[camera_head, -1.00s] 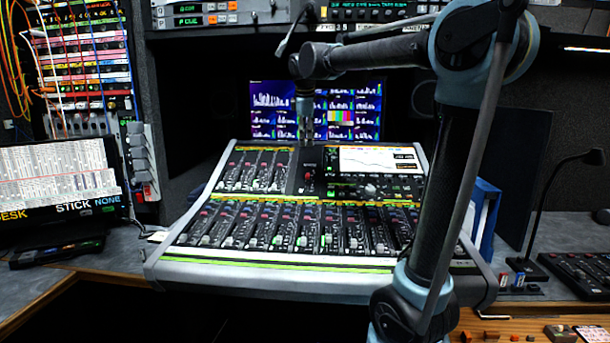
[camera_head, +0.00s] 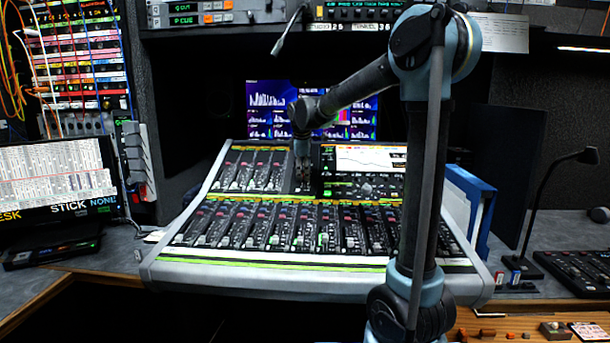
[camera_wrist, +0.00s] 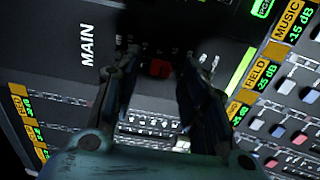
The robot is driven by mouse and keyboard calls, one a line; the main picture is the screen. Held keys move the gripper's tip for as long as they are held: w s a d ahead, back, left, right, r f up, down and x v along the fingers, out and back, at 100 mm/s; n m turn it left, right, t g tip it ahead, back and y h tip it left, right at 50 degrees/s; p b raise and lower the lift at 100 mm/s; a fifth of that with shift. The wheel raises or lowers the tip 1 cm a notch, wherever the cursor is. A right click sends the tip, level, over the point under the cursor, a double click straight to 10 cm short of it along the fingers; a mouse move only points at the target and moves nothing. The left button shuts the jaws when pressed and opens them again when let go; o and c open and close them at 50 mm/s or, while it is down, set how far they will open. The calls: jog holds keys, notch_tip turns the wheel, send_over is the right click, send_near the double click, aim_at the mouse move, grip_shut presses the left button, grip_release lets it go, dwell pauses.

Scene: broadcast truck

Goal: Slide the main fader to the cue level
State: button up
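The main fader (camera_wrist: 160,68) has a red cap and sits on a dark panel of the mixing console (camera_head: 215,262), near the white MAIN label (camera_wrist: 88,45). My gripper (camera_wrist: 158,60) is open, with one finger on each side of the red cap in the wrist view. Gaps show beside the cap, and I cannot tell whether the fingertips touch the panel. In the head view my gripper (camera_head: 302,178) points down at the console's upper middle and hides the red cap. I cannot make out a cue mark.
Channel faders (camera_head: 285,228) fill the console's front, with a smaller bank (camera_head: 252,170) at the upper left. A lit screen (camera_head: 368,158) is right of my gripper, and a monitor (camera_head: 268,110) stands behind. Blue binders (camera_head: 470,195) stand at the right.

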jog(key=shift+w+f, duration=0.25)
jog(key=shift+f, duration=0.4)
grip_shut()
jog(key=shift+w+r, duration=0.15)
jog(key=shift+w, duration=0.1)
grip_release()
jog(key=v, duration=1.2)
